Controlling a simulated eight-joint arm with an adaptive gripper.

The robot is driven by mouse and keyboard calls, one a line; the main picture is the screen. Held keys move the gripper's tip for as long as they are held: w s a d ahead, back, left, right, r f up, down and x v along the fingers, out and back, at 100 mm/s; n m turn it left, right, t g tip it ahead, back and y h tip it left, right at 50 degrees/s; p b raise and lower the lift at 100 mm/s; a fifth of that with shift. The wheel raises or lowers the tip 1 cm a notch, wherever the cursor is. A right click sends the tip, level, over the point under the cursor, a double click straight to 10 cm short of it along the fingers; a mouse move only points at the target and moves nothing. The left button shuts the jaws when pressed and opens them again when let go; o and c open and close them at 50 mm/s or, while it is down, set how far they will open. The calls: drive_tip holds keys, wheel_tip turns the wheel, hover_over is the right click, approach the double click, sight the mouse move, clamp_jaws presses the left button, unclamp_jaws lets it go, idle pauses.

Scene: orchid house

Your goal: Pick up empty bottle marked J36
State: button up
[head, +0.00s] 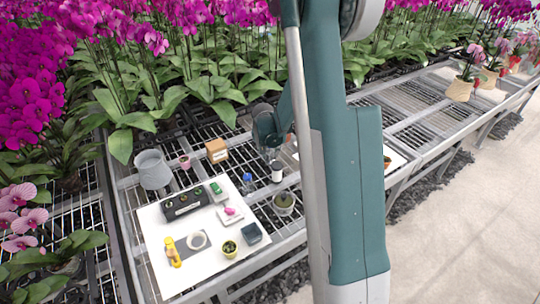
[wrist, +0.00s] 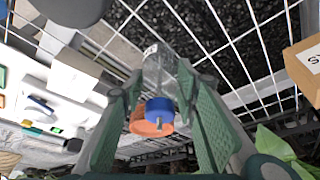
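A clear bottle (wrist: 160,72) with a blue cap (wrist: 160,108) shows between my two green fingers in the wrist view. A small label is near its far end, but I cannot read it. In the head view, a small blue-capped bottle (head: 247,179) stands on the mesh bench beside the white board. My gripper (wrist: 160,88) is open, with a finger on either side of the bottle in the picture and no clear contact. In the head view my gripper (head: 268,132) is above and right of the blue cap, partly hidden by my arm.
A cardboard box (head: 216,150), grey pitcher (head: 152,168), white-and-dark container (head: 277,171) and potted plant (head: 284,203) stand close by. The white board (head: 165,240) holds several small items. An orange round thing (wrist: 140,125) shows behind the cap. Orchids line the back.

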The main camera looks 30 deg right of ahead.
drive_tip(key=shift+r, duration=0.15)
drive_tip(key=shift+r+p, duration=1)
drive_tip(key=shift+r, duration=3.85)
